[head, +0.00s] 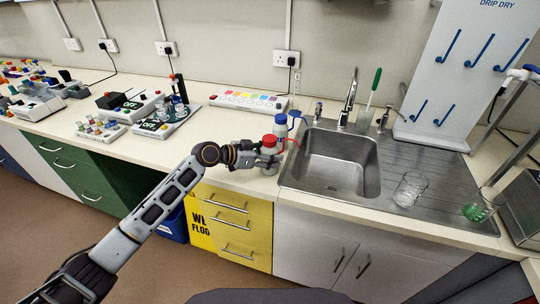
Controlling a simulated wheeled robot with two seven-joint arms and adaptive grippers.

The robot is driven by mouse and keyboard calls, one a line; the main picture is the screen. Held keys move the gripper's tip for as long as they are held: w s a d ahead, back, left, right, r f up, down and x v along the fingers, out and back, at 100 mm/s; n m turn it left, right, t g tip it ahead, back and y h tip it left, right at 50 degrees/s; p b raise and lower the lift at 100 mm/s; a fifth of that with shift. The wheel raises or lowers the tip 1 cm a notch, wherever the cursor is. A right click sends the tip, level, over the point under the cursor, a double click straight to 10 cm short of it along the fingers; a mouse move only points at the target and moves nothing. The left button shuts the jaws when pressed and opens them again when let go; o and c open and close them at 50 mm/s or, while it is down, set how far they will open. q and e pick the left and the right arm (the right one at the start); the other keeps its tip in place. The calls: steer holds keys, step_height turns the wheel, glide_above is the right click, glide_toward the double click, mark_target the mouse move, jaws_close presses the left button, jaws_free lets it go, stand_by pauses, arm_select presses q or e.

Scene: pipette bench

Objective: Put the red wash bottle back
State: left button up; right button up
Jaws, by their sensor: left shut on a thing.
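The red wash bottle (269,144) has a red cap and a thin red spout pointing right. It stands upright at the counter, just left of the sink. My left gripper (258,155) is shut on it from the left side. The fingers hide part of the bottle's body, and I cannot tell whether its base touches the counter. A blue-capped wash bottle (281,125) stands right behind it, close to the sink's left edge. My right gripper is not in view.
The steel sink (340,163) lies to the right, with glass beakers (410,188) on its drainer and a drip-dry rack (463,70) behind. A long white box with coloured squares (248,102) sits at the wall. Instruments (137,105) fill the counter's left.

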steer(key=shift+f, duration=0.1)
arm_select(q)
steer(key=o, duration=0.7)
steer(key=shift+a+r, duration=0.1)
steer(key=shift+b+v, duration=0.55)
steer(key=shift+v, duration=5.35)
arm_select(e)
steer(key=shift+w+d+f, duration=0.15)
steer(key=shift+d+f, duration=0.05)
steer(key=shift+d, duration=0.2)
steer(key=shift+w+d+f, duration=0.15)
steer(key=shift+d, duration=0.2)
arm_select(q)
steer(key=shift+s, duration=0.1)
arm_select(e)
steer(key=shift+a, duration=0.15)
